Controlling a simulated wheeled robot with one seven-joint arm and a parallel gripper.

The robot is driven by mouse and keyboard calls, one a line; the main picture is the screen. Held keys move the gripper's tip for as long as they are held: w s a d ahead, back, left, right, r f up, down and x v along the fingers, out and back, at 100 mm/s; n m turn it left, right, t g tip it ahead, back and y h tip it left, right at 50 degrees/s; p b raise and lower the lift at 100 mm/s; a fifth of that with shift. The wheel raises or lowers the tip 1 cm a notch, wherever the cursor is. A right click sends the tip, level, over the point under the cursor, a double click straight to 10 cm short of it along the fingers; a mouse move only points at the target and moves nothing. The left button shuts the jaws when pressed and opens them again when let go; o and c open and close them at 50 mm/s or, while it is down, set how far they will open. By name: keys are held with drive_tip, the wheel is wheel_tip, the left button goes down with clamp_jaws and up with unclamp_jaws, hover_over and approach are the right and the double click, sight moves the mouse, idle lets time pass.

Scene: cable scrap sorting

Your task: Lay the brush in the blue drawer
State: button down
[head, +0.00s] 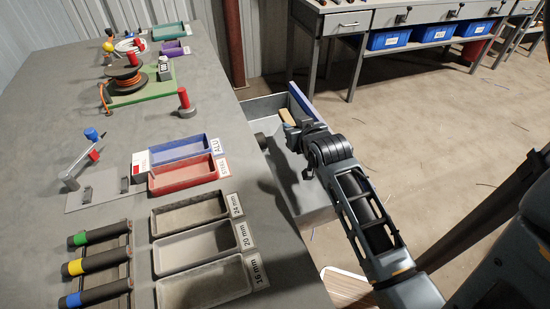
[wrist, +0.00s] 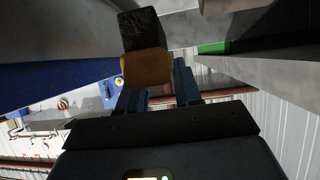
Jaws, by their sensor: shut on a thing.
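The blue drawer (head: 265,104) stands pulled out at the table's right side, with grey walls and a blue front edge. My gripper (head: 294,128) is over the drawer's opening and shut on the brush. The brush's tan wooden part (head: 286,117) shows just beyond the gripper. In the wrist view the brush has a brown block (wrist: 146,68) and a dark bristle end (wrist: 140,30), between my fingers (wrist: 158,88). A blue panel (wrist: 50,88) shows at left there. My gripper hides part of the drawer's inside, and I cannot tell whether the brush touches the drawer.
The table (head: 120,150) holds red (head: 183,174), blue (head: 182,152) and grey trays (head: 190,213), plus a cable reel (head: 130,80). A workbench (head: 400,15) with blue bins stands behind. The floor between is clear.

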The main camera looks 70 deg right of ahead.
sight(301, 153)
drive_tip(key=shift+f, duration=3.6)
drive_tip(key=shift+f, duration=0.1)
drive_tip(key=c, duration=0.8)
unclamp_jaws()
drive_tip(key=shift+a, duration=0.1)
drive_tip(key=v, duration=0.7)
drive_tip(key=shift+s+a, duration=0.1)
drive_tip(key=shift+s, duration=0.05)
